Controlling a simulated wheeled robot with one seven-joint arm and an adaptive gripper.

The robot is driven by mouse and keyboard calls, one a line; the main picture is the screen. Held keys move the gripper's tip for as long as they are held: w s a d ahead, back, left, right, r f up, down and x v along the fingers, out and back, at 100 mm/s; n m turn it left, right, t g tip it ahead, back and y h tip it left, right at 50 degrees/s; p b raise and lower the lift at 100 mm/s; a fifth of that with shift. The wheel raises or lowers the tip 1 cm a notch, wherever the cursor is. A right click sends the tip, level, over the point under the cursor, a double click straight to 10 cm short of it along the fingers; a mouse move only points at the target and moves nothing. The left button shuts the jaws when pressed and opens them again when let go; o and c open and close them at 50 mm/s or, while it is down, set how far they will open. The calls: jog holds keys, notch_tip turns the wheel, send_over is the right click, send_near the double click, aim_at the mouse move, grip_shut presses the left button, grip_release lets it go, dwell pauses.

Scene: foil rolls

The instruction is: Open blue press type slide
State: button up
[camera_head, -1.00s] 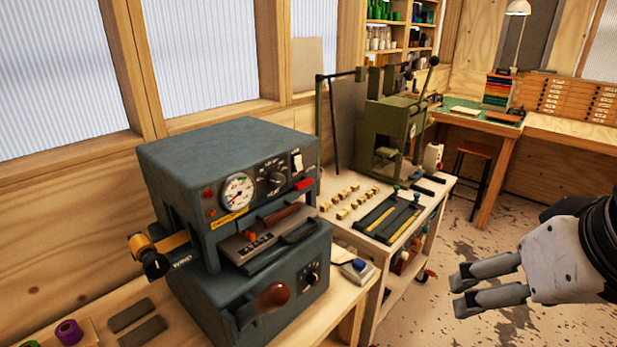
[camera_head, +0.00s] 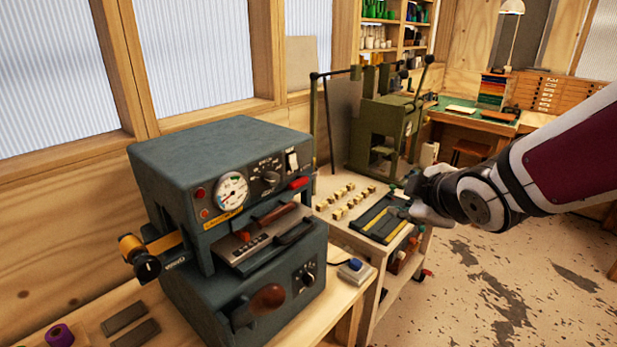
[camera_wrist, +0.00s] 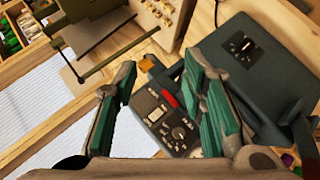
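The blue-grey press (camera_head: 222,150) stands on the left bench, with a gauge and switches on its front. Its type slide (camera_head: 262,238), a metal tray with raised letters and a brown handle, sits in the gap between the upper and lower housings. My gripper (camera_head: 418,196) is in front of the second cart, to the right of the press and apart from it. In the wrist view its green-padded fingers (camera_wrist: 160,62) are spread with nothing between them. The press panel (camera_wrist: 165,122) shows beyond them, and the right finger hides part of the press.
A green lever press (camera_head: 385,132) stands behind on the cart, with small brass blocks (camera_head: 345,201) and dark trays (camera_head: 383,219) before it. A blue-button box (camera_head: 355,270) lies right of the blue press. The floor (camera_head: 490,290) at right is clear.

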jog(key=w+a+f+n+y, duration=0.4)
jog(key=a+f+n+y, duration=0.15)
jog(key=a+n, duration=0.3)
jog(key=n+g+y, duration=0.1)
jog(key=n+y, duration=0.4)
send_near(278, 217)
jog(key=x, duration=1.1)
jog(key=shift+a, duration=0.1)
grip_shut()
